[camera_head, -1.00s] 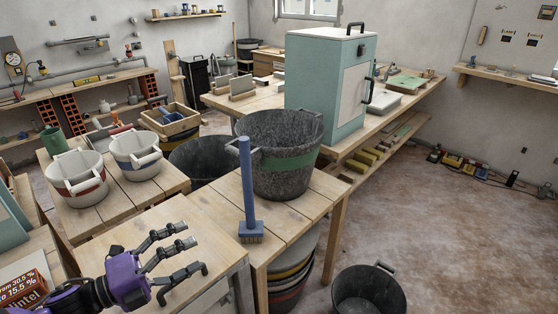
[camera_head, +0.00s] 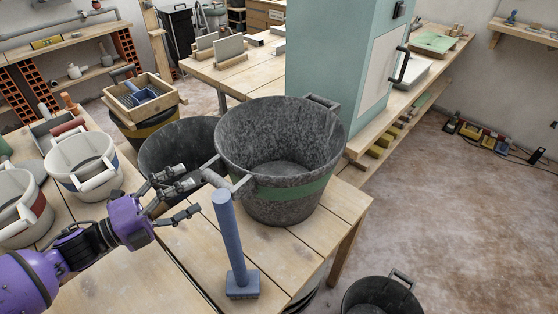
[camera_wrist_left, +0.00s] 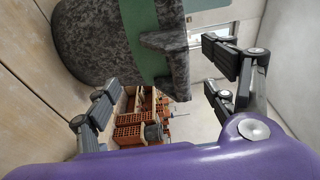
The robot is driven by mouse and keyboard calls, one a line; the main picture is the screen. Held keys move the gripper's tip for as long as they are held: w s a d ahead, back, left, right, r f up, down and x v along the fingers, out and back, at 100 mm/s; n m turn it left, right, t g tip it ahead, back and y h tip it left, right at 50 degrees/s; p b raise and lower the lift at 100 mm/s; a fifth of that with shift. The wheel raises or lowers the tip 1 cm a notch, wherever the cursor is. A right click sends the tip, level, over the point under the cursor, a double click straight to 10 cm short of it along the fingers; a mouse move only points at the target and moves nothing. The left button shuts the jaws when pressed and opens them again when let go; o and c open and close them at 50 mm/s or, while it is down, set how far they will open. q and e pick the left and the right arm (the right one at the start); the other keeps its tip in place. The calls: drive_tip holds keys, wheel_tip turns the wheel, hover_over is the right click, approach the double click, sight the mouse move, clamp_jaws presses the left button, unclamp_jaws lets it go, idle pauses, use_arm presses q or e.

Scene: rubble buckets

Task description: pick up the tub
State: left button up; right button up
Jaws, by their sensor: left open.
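The tub (camera_head: 290,205), dark speckled grey with a green band, stands upright on the wooden table. One handle (camera_head: 223,178) points left toward my gripper and the other is at the far rim. My left gripper (camera_head: 192,197) is open and empty, just left of the near handle, with its fingers pointing at it. In the left wrist view the tub (camera_wrist_left: 97,45) fills the upper left, and its handle (camera_wrist_left: 168,42) shows between the spread fingers of the gripper (camera_wrist_left: 160,80). Whether the fingers reach past the handle, I cannot tell. My right gripper is not in view.
White buckets (camera_head: 82,165) stand on the left table. A black tub (camera_head: 180,150) is behind, a teal cabinet (camera_head: 330,60) beyond. Another black bucket (camera_head: 382,297) is on the floor.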

sight(233, 171)
use_arm(q)
drive_tip(key=x, duration=0.2)
drive_tip(key=p+x, duration=0.1)
drive_tip(key=x, duration=0.1)
drive_tip(key=r+x, duration=0.1)
drive_tip(key=x, duration=0.1)
drive_tip(key=shift+w+d, duration=0.1)
drive_tip(key=shift+d, duration=0.3)
drive_tip(key=shift+w+d+f, duration=0.1)
drive_tip(key=shift+w+d, duration=0.1)
drive_tip(key=shift+d, duration=0.1)
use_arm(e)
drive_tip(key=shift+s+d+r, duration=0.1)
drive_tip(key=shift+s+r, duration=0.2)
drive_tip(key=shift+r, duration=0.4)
